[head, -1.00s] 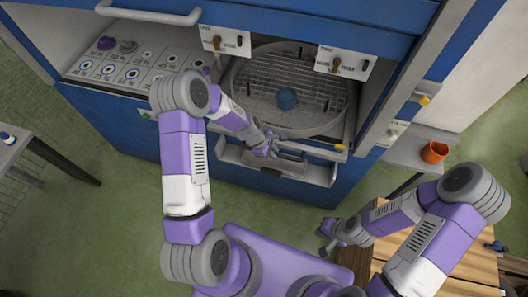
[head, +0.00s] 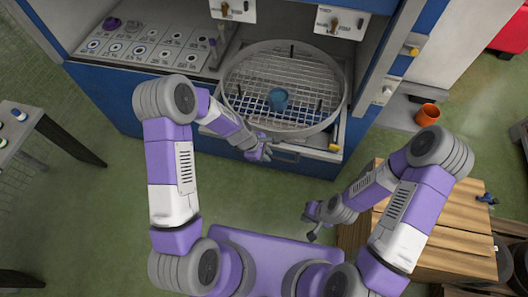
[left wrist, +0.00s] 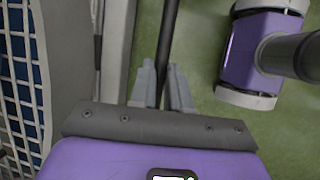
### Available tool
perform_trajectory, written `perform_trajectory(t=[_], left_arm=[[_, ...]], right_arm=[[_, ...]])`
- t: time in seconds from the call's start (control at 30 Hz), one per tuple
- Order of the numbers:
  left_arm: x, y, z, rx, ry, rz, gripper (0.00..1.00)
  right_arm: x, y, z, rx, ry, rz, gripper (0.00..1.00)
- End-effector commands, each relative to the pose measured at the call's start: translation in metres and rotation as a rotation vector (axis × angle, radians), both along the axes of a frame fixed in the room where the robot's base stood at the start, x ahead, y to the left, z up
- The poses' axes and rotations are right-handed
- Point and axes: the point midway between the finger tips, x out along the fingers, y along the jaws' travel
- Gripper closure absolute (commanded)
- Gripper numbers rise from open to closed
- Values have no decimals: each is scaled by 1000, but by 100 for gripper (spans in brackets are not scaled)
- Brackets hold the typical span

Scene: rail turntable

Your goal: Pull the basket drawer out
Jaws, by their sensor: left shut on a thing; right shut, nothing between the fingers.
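The basket drawer holds a round grey wire basket (head: 240,118) and stands out from the blue cabinet in the head view. My left gripper (head: 266,152) is at the drawer's front, just below the basket rim. In the left wrist view its fingers (left wrist: 163,90) are shut on a dark bar, the drawer handle (left wrist: 167,45). The handle (head: 288,158) shows partly in the head view beside the gripper. My right gripper (head: 311,226) is shut and empty, low over the floor, left of the wooden table.
A panel of round marked spots (head: 140,45) lies left of the basket. Two white switch plates (head: 342,23) hang above it. An orange cup (head: 427,115) stands on a grey shelf at right. The wooden table (head: 440,235) is by my right arm. Green floor is clear before the cabinet.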

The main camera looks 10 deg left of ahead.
Motion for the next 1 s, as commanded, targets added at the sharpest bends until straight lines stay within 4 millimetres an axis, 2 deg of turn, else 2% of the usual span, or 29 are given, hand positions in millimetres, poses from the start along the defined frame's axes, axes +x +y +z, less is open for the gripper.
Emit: perform_trajectory(t=[0.4,0.43,0.6,0.87,1.0], left_arm=[[-1,0,0,0,1,-1,100],[-1,0,0,0,1,-1,80],[0,0,0,0,0,-1,58],[0,0,1,0,-2,0,58],[-1,5,13,1,-5,0,58]], right_arm=[[0,0,0,0,0,0,100],[0,0,0,0,0,0,100],[0,0,0,0,0,0,100],[0,0,0,0,0,0,100],[0,0,2,0,0,0,100]])
